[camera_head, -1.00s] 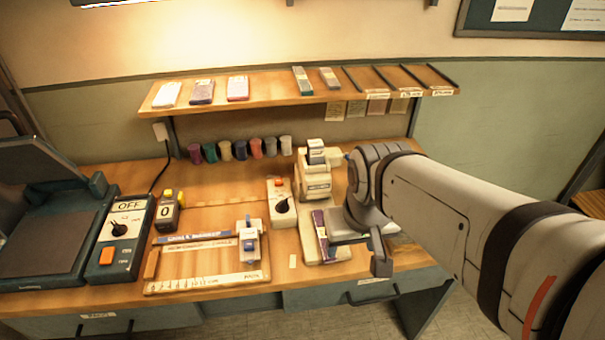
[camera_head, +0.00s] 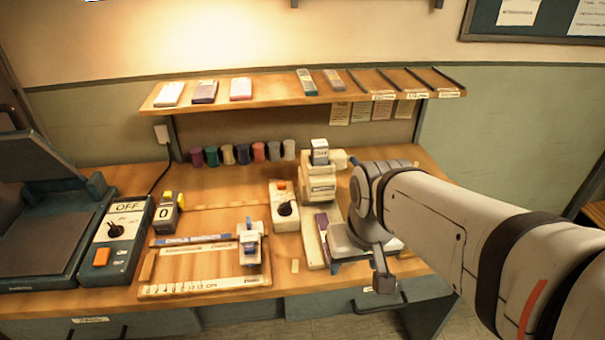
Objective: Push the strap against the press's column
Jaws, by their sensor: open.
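The press (camera_head: 319,182) is a cream machine on the right half of the bench, with its upright body at the back and a flat base reaching forward. The strap looks to be the narrow purple strip (camera_head: 323,228) lying lengthwise on that base, in front of the body. Its far end is close to the body; I cannot tell whether they touch. My gripper (camera_head: 364,262) is open, pointing down just right of the strip, over the right side of the base. It hides part of the base and perhaps part of the strip. I see nothing between the jaws.
A control box with a dial (camera_head: 285,207) stands left of the press. A wooden board with a blue-and-white clamp (camera_head: 250,246) lies further left. Coloured spools (camera_head: 243,153) line the back under a shelf (camera_head: 280,92). The bench's front edge is close below my gripper.

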